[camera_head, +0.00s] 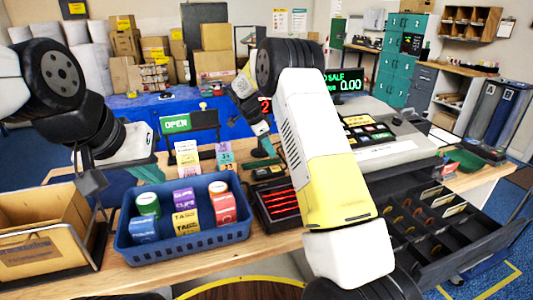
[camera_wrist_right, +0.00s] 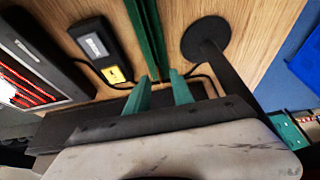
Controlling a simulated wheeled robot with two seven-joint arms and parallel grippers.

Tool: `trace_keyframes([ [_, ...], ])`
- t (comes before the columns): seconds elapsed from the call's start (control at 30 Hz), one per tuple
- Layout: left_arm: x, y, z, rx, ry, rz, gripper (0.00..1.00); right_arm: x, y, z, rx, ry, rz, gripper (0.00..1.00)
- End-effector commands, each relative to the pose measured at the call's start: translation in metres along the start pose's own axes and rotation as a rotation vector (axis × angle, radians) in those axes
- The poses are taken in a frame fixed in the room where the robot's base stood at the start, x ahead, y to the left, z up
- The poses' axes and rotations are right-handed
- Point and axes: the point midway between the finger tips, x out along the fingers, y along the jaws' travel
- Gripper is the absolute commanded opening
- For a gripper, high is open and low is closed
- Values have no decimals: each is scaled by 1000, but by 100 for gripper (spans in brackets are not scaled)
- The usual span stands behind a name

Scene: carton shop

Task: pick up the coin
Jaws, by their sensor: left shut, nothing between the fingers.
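I cannot make out a single loose coin on the counter. Small round coin-like pieces (camera_head: 405,217) lie in the compartments of the open black cash drawer (camera_head: 470,248) at the right, in the head view. My right gripper (camera_head: 267,149) is over the counter behind the card terminal, well left of the drawer. In the right wrist view its two green fingers (camera_wrist_right: 161,78) stand apart with nothing between them. My left gripper (camera_head: 153,176) is behind the blue basket at the left, with its green fingers shut and empty.
A black tray with red lines (camera_head: 279,204) and a card terminal (camera_wrist_right: 97,47) lie mid-counter. The cash register (camera_head: 385,152) is behind the drawer.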

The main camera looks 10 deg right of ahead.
Motion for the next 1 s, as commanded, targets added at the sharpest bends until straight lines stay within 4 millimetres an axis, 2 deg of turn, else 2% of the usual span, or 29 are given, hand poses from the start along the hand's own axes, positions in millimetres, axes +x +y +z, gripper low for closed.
trace_keyframes([
  [0.1, 0, 0, 0, 0, 0, 0, 0, 16, 0, -1, 1, 0, 2, 28],
  [0.33, 0, 0, 0, 0, 0, 0, 0, 18, 0, 0, 1, 0, 0, 28],
  [0.5, 0, 0, 0, 0, 0, 0, 0, 18, 0, 0, 1, 0, 0, 0],
  [1.0, 0, 0, 0, 0, 0, 0, 0, 15, 0, -2, 1, 0, -1, 0],
])
